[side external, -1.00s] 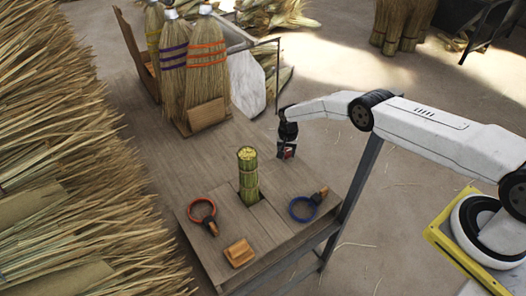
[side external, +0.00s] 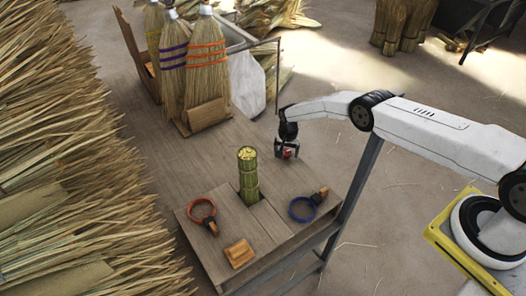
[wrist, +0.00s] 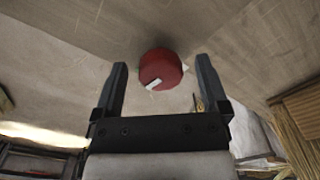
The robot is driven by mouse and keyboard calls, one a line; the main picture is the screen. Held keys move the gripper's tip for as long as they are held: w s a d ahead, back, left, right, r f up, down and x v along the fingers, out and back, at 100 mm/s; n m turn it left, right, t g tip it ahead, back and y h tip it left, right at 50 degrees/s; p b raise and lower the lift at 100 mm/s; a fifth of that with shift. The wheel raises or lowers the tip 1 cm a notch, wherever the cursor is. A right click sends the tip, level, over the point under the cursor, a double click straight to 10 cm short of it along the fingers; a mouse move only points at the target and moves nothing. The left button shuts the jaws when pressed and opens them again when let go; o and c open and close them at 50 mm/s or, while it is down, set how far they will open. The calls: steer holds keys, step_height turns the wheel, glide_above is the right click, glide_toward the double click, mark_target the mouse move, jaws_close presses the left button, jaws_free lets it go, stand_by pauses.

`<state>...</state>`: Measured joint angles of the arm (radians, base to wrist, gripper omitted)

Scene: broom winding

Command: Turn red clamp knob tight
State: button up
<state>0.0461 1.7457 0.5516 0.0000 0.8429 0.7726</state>
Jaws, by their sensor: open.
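The red clamp knob (wrist: 161,70) shows in the wrist view as a round red knob with a white mark on its face. It sits between and just beyond the two fingertips of my gripper (wrist: 161,74). The jaws are open, with a gap visible on both sides of the knob. In the side external view my gripper (side external: 286,152) hangs at the far right edge of the bench, and a small bit of the red knob (side external: 288,154) shows between its fingers. A green-yellow bundle of stalks (side external: 248,178) stands upright in a bench slot to the left.
An orange-red ring (side external: 202,212) and a blue ring (side external: 303,209), each with a handle, lie on the bench (side external: 215,165). A wooden block (side external: 239,253) lies at the front. Finished brooms (side external: 207,65) stand at the back. Straw is heaped (side external: 70,150) on the left.

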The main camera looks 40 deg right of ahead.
steer(key=shift+r, duration=0.15)
steer(key=shift+r, duration=3.75)
steer(key=shift+r, duration=0.5)
step_height(320, 180, up, 9)
steer(key=n, duration=0.2)
glide_above(286, 152)
steer(key=s, duration=0.3)
steer(key=s+a+r+n+t, duration=0.1)
steer(key=s+a+r+n, duration=0.15)
steer(key=s+r, duration=0.55)
steer(key=s+r+n, duration=0.2)
steer(key=s+r, duration=0.2)
steer(key=s, duration=0.5)
steer(key=s+r+n+t, duration=0.1)
steer(key=s+r+n, duration=0.2)
steer(key=s, duration=0.7)
steer(key=shift+r+t, duration=0.3)
steer(key=shift+r, duration=0.3)
